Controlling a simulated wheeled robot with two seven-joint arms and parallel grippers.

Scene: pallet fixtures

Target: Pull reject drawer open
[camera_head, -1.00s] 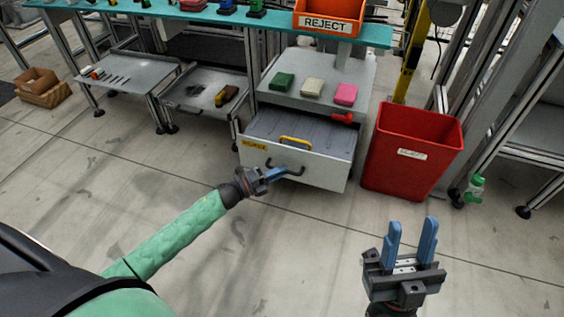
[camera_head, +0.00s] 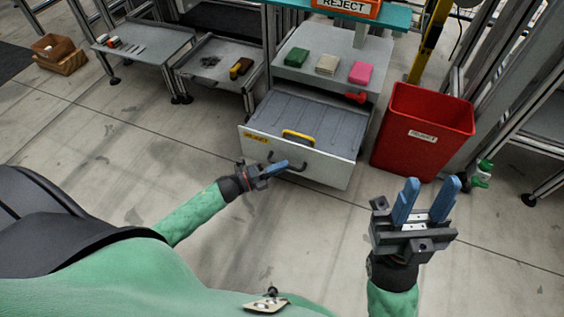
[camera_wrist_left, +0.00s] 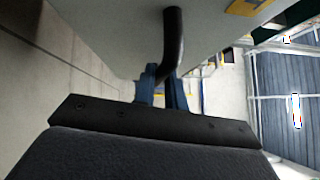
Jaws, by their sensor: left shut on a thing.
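The reject drawer (camera_head: 322,164) is a light grey drawer low in the cabinet, standing partly open. It has a yellow label (camera_head: 256,138) and a dark bar handle (camera_head: 296,167) on its front. A yellow-handled item (camera_head: 298,137) shows at its front edge. My left gripper (camera_head: 273,170) is at the handle's left part, its blue fingers shut on it. In the left wrist view the dark handle (camera_wrist_left: 173,40) runs down between the fingers (camera_wrist_left: 162,88). My right gripper (camera_head: 425,203) is open and empty, in the air over the floor at right.
A red bin (camera_head: 424,125) stands right of the drawer, with a green-white spray bottle (camera_head: 482,174) beyond it. Green (camera_head: 296,57), beige (camera_head: 328,64) and pink (camera_head: 361,73) blocks lie on the cabinet top. The floor before the drawer is clear.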

